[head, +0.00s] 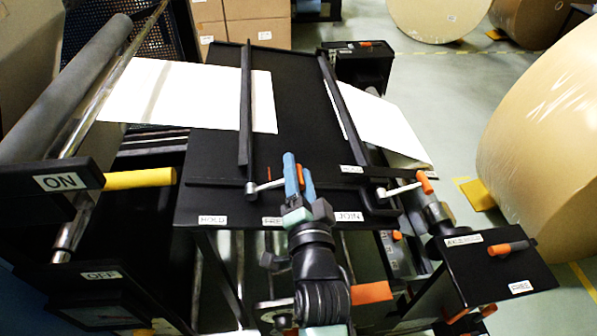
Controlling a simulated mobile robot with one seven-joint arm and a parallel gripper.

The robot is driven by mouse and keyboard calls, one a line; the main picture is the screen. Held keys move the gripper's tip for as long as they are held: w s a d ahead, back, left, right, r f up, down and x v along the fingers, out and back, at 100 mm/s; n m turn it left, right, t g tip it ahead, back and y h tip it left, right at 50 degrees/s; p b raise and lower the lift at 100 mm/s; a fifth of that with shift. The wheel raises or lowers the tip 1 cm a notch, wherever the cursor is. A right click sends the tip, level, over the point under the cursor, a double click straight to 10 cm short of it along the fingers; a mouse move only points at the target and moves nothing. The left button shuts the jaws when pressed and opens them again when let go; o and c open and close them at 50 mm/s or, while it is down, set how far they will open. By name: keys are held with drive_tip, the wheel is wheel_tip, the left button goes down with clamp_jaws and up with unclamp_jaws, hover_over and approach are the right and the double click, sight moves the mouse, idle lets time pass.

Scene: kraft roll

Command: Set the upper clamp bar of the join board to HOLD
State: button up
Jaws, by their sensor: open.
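The black join board (300,130) is in the middle of the head view, with two long black clamp bars, a left one (245,120) and a right one (342,100). No label I can read says which is upper. The left bar's lever (265,186) has a metal rod pointing right to an orange grip (307,184). My gripper (298,176) is open at this grip, its blue finger beside it; contact is unclear. HOLD (212,221) and partly hidden FREE (271,221) labels sit on the near edge. The right bar's lever (403,189) has an orange tip.
White sheets lie under the left bar (190,95) and beside the right bar (385,125). A JOIN label (349,217) is right of my wrist. A black box with an orange handle (500,265) stands right. A large kraft roll (545,140) is at far right.

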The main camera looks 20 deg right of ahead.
clamp_jaws()
idle(1.4)
